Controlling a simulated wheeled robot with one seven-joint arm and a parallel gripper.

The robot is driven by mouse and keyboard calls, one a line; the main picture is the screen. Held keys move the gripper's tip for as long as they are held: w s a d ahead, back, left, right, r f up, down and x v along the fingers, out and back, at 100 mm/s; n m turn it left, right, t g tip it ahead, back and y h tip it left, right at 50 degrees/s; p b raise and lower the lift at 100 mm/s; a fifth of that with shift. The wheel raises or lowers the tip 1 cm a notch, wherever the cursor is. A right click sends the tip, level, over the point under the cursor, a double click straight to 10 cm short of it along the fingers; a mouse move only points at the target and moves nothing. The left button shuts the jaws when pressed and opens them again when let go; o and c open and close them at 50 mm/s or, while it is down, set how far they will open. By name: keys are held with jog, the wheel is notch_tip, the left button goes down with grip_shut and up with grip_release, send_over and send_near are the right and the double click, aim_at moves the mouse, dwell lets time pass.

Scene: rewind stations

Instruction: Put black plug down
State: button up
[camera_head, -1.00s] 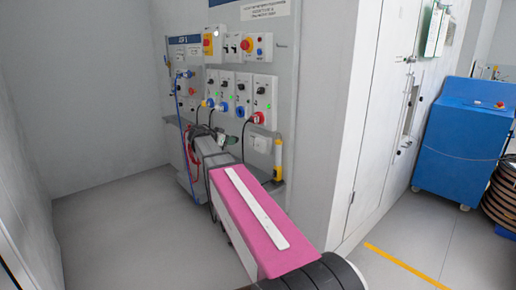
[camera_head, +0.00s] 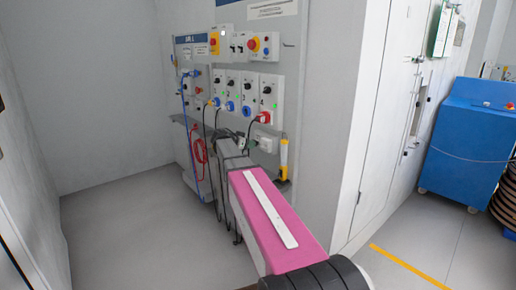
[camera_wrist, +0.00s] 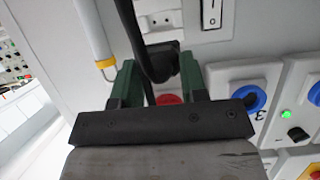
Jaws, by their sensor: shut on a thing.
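My gripper (camera_wrist: 157,72) has two green fingers and is shut on the black plug (camera_wrist: 162,60), with its dark cable rising up across the wrist view. In the head view my gripper (camera_head: 246,139) is small and dark at the far end of my pink-topped arm, in front of the station's lower panel. The plug there is too small to make out clearly. In the wrist view a white socket plate (camera_wrist: 160,17) lies behind the plug; whether they touch cannot be told. A red socket (camera_wrist: 168,99) shows partly between the fingers.
The wall panel (camera_head: 291,60) holds several switch units and coloured sockets. Red and blue cables (camera_head: 198,150) hang at its left. A yellow-and-white tube (camera_head: 284,160) stands right of my gripper. A blue cabinet (camera_head: 465,150) is far right. The floor (camera_head: 140,225) at left is clear.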

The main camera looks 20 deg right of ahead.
jog(key=x, duration=0.7)
jog(key=shift+a+f, duration=0.15)
jog(key=shift+f, duration=0.2)
jog(key=shift+c, duration=0.3)
jog(key=o, duration=1.1)
